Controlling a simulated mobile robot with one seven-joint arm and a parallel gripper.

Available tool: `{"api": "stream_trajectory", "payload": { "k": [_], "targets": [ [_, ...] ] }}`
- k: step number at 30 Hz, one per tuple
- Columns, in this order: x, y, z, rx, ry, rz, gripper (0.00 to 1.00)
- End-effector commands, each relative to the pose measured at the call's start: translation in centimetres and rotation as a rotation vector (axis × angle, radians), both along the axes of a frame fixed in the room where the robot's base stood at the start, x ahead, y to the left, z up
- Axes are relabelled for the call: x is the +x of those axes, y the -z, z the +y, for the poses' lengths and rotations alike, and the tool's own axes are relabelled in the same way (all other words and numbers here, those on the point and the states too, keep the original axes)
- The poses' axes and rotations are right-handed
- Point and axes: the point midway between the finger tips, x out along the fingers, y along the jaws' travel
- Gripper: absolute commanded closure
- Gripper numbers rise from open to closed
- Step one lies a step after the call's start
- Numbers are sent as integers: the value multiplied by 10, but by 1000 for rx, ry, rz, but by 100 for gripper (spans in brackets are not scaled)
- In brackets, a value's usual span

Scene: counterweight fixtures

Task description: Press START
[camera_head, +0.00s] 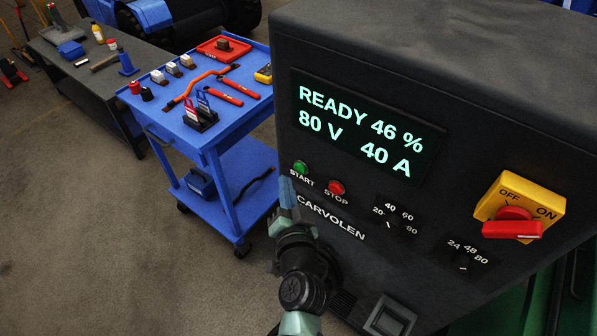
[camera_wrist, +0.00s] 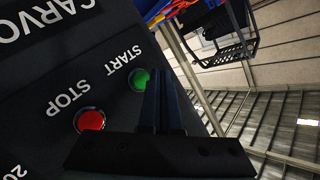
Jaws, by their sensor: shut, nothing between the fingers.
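The green START button (camera_head: 300,168) is on the front of the dark CARVOLEN charger (camera_head: 440,60), left of the red STOP button (camera_head: 336,188). The display (camera_head: 360,130) reads READY 46 %, 80 V, 40 A. My gripper (camera_head: 287,184) is shut and empty, just below and left of START in the head view. In the wrist view, the closed fingers (camera_wrist: 163,85) reach up beside the green START button (camera_wrist: 138,80) and hide its right edge. I cannot tell whether the fingertips touch it. The STOP button (camera_wrist: 90,120) is clear of the fingers.
A yellow and red rotary switch (camera_head: 518,208) and two dials (camera_head: 398,222) are on the same panel. A blue tool cart (camera_head: 205,135) with tools stands left of the charger. A dark workbench (camera_head: 95,85) is farther left. The floor at lower left is clear.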

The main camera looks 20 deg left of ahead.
Motion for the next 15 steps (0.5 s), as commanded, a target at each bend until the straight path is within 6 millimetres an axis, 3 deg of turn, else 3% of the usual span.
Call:
{"api": "stream_trajectory", "payload": {
  "k": [6,15],
  "targets": [
    [12,0,-5,0,1,0,100],
    [13,0,-5,0,1,0,100]
  ]
}}
